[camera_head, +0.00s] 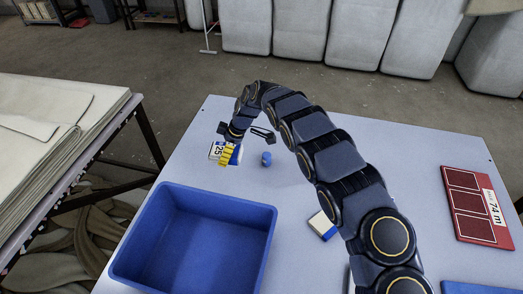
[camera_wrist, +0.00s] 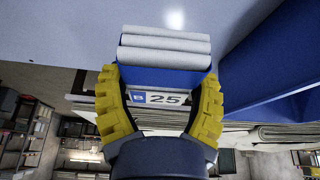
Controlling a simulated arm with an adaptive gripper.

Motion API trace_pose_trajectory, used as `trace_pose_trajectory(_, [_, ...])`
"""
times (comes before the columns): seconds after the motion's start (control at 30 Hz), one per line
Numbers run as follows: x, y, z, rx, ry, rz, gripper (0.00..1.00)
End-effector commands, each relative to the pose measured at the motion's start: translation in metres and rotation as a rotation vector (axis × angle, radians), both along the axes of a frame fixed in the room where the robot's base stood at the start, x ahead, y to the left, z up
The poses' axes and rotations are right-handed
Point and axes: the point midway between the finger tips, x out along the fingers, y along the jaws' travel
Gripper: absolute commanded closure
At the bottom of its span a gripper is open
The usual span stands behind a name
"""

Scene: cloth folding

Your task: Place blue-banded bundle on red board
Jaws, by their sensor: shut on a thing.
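The blue-banded bundle has folded grey-white layers, a blue band and a "25" label. It shows in the wrist view (camera_wrist: 165,60) and at the far left of the table in the head view (camera_head: 216,150). My gripper (camera_head: 229,153) has yellow fingers on either side of it, shut on it, also in the wrist view (camera_wrist: 160,85). I cannot tell whether the bundle touches the table. The red board (camera_head: 454,205) lies at the table's right side, with three dark red panels and a "74 m" label; its panels look empty. My gripper is far from it.
An open blue bin (camera_head: 190,240) stands at the front left, near my gripper. A small blue cylinder (camera_head: 266,159) stands right of the gripper. A white and blue block (camera_head: 322,225) is partly hidden by my arm. The table (camera_head: 400,165) is clear between arm and board.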

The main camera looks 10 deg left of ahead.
Motion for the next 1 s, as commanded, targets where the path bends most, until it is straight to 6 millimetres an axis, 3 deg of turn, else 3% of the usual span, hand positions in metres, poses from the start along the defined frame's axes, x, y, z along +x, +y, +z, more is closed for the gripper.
trace_pose_trajectory(0.27, [0.003, -0.005, 0.005, 0.0, 0.0, -0.014, 0.68])
trace_pose_trajectory(0.37, [0.015, -0.023, 0.006, 0.0, 0.0, -0.057, 0.68])
trace_pose_trajectory(0.43, [0.028, -0.045, 0.006, -0.001, 0.001, -0.11, 0.68])
trace_pose_trajectory(0.57, [0.055, -0.105, 0.009, -0.002, 0.003, -0.25, 0.68])
trace_pose_trajectory(0.7, [0.079, -0.179, 0.015, -0.002, -0.001, -0.414, 0.68])
trace_pose_trajectory(0.87, [0.09, -0.265, 0.021, -0.002, 0.002, -0.602, 0.68])
trace_pose_trajectory(1.0, [0.087, -0.342, 0.028, -0.003, 0.001, -0.773, 0.68])
